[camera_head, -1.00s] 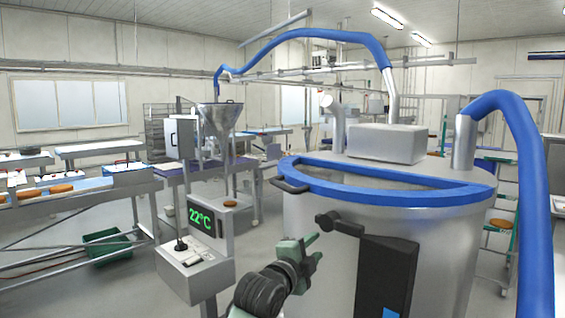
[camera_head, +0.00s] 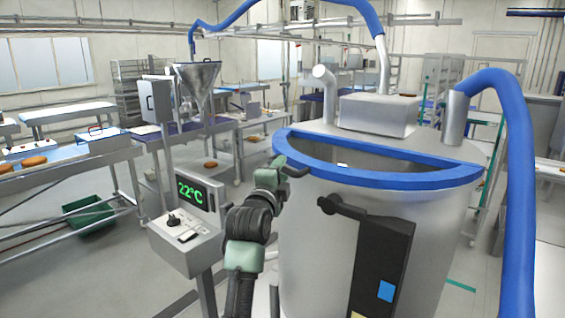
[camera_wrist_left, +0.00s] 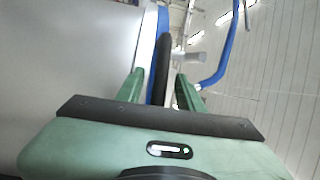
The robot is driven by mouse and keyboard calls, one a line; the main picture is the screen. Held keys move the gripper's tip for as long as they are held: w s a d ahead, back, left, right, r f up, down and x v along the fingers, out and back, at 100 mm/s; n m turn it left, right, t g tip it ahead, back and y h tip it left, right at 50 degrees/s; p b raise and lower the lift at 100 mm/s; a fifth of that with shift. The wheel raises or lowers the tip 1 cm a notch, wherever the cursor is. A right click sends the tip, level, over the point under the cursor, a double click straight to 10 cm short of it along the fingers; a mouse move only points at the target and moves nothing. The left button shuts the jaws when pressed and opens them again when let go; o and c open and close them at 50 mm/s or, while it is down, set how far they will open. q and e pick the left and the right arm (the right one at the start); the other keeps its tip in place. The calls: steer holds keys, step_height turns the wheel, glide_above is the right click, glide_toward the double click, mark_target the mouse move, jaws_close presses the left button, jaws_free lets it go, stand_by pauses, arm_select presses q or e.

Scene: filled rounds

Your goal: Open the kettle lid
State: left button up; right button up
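The kettle (camera_head: 322,262) is a large round steel vessel. Its half-moon lid has a thick blue rim (camera_head: 375,176) around a grey middle, and I cannot tell whether that middle is a clear pane. The black lid handle (camera_head: 297,172) sticks out at the lid's left end. My left gripper (camera_head: 284,166) is at this handle. In the left wrist view the dark handle (camera_wrist_left: 163,65) lies between the two green fingers of the left gripper (camera_wrist_left: 160,88), which stand apart with gaps beside it. The blue rim (camera_wrist_left: 151,60) is just behind it. My right gripper is in neither view.
A black lever and panel (camera_head: 383,265) stick out from the kettle's front. A control box with a 22°C display (camera_head: 190,190) stands left of my left arm. A steel block (camera_head: 378,115) and a blue hose (camera_head: 515,190) are on the kettle's top and right.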

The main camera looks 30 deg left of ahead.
arm_select(q)
steer(key=shift+x, duration=0.8)
jaws_close()
stand_by(0.9)
